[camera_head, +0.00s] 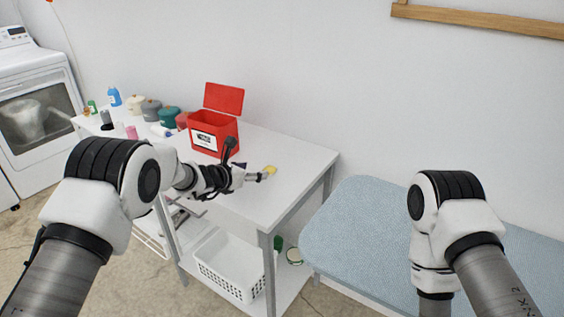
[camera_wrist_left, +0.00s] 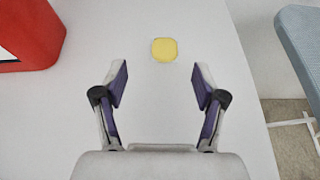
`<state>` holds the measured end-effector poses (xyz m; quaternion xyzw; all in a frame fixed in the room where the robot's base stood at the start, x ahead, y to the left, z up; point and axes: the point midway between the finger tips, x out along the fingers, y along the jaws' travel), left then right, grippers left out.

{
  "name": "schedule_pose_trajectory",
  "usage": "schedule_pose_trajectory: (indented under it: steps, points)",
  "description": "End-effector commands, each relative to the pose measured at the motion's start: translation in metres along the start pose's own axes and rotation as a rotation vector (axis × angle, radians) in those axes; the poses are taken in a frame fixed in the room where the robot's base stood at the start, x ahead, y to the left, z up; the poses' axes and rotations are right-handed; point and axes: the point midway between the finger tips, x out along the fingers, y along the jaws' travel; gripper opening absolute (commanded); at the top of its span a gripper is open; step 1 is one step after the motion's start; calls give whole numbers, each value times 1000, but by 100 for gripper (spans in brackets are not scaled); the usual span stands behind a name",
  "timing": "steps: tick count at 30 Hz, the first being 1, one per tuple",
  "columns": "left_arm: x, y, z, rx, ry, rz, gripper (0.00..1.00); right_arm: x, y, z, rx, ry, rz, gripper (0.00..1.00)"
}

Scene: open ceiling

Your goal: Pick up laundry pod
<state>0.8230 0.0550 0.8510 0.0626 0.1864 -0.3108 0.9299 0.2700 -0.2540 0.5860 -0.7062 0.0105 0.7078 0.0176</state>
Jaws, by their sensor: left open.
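The laundry pod (camera_wrist_left: 164,50) is a small yellow rounded square lying flat on the white table. It also shows in the head view (camera_head: 270,169), just beyond the tips of my left gripper (camera_head: 262,175). In the left wrist view, my left gripper (camera_wrist_left: 161,88) is open and empty. The pod lies ahead of the gap between its two fingers, near the middle, and apart from them. My right arm is at the right of the head view, but its gripper is out of sight.
An open red box (camera_head: 215,131) stands on the table (camera_head: 300,157) left of the pod. Several jars and bottles line the table's far left. A white basket (camera_head: 228,265) is on the lower shelf. A blue padded board (camera_head: 360,230) is at right. The tabletop around the pod is clear.

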Motion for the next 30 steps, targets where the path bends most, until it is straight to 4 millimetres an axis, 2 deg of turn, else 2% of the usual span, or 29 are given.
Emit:
schedule_pose_trajectory:
  steps: [11, 15, 18, 28, 29, 30]
  points:
    - [36, -4, -1, 2, 1, -2, 71, -6, 0, 1, -1, -1, 0, 40]
    - [58, -8, -2, 1, 1, 0, 71, -11, 0, 0, 0, -1, 0, 40]
    - [71, -8, -5, 3, 1, -3, 71, -4, 0, 0, 0, -1, 0, 40]
    - [78, -7, -2, 0, 2, 0, 71, -3, 0, 0, 0, -1, 0, 40]
    - [78, -7, -2, 0, 2, 0, 67, -3, 0, 0, 0, -1, 0, 40]
    - [78, -7, -2, 0, 2, 0, 53, -3, 0, 0, 0, -1, 0, 40]
